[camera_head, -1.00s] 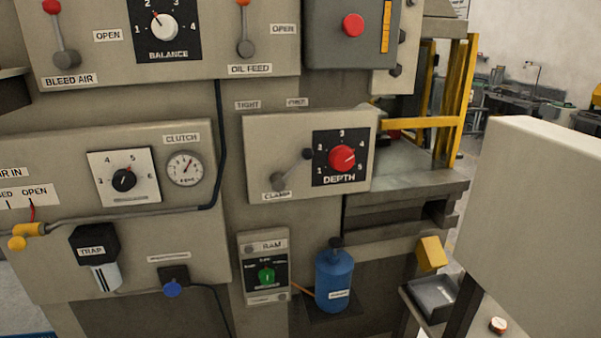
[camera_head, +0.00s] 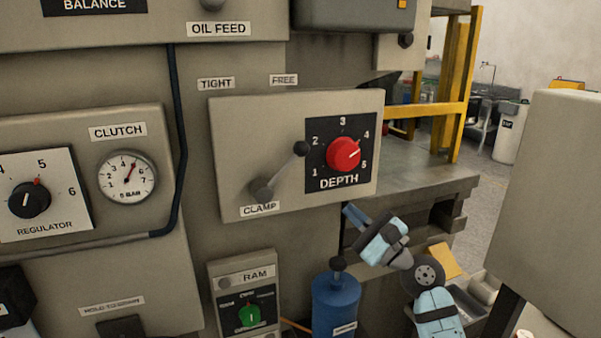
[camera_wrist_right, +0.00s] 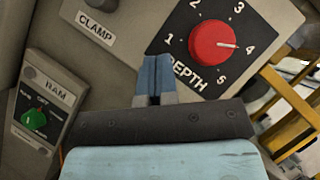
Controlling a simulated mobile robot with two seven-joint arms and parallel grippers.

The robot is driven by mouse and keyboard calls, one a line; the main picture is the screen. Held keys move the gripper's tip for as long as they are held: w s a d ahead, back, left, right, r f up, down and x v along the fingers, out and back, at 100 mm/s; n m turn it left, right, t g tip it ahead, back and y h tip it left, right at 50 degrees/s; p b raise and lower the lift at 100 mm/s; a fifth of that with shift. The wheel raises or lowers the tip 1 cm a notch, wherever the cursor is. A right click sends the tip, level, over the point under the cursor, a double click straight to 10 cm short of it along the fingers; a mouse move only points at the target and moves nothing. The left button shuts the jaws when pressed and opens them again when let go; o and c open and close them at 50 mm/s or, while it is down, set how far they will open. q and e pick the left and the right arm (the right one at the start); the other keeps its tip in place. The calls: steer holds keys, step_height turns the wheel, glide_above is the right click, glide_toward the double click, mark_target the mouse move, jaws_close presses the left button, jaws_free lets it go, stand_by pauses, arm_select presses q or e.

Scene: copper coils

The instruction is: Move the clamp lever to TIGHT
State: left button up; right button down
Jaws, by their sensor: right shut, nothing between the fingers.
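The clamp lever (camera_head: 281,170) is a grey rod on the beige panel, with a round pivot at lower left above the CLAMP label (camera_head: 260,209). Its dark knob is at the upper right, beside the DEPTH dial plate. The TIGHT label (camera_head: 216,84) is above the panel to the left, and the FREE label (camera_head: 284,80) is to its right. The knob lies nearer the FREE side. My right gripper (camera_head: 348,209) is shut and empty, below the panel's lower right corner. In the right wrist view its fingertips (camera_wrist_right: 155,72) show against the panel near the DEPTH dial.
The red DEPTH knob (camera_head: 343,154) sits close to the right of the lever. The RAM box (camera_head: 246,294) and a blue bottle (camera_head: 336,302) are below. A large beige box (camera_head: 549,215) stands at the right. The space in front of the panel is clear.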

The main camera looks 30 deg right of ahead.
arm_select(q)
steer(key=r+p, duration=0.1)
steer(key=p, duration=0.1)
steer(key=r+p, duration=0.1)
steer(key=p, duration=0.1)
steer(key=shift+s+a+r, duration=0.1)
steer(key=shift+a+r, duration=0.15)
arm_select(e)
steer(key=x, duration=0.4)
steer(key=a+r+x, duration=0.1)
steer(key=x, duration=0.3)
steer(key=s+a+x, duration=0.1)
steer(key=x, duration=0.3)
steer(key=shift+w+a+r, duration=0.1)
steer(key=shift+w+r, duration=0.25)
arm_select(q)
steer(key=shift+r, duration=0.15)
